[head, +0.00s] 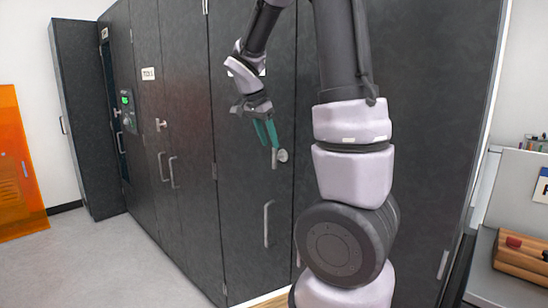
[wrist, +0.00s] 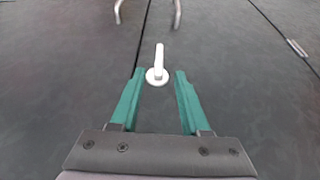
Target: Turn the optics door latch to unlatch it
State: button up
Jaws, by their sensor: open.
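The door latch (head: 283,156) is a pale round plate with a short lever on a dark cabinet door (head: 240,190). In the head view its lever points down. In the wrist view the latch (wrist: 158,76) lies between and just beyond my fingertips, its lever pointing up the picture, away from my gripper. My gripper (head: 268,142) has teal fingers and points down in front of the door, just left of the latch. In the wrist view my gripper (wrist: 159,80) is open and empty, one finger on each side. I cannot tell whether either finger touches the latch.
A bar handle (head: 267,224) is below the latch. Another latch (head: 160,124) and a pair of handles (head: 167,171) are on the doors to the left. A panel with a green display (head: 127,110) stands further left. An orange panel (head: 18,165) is at far left. Grey floor (head: 85,265) is clear there.

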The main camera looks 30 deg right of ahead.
aim_at(273, 152)
jog(key=x, duration=0.6)
jog(key=shift+d+f, duration=0.1)
jog(key=shift+f, duration=0.2)
grip_shut()
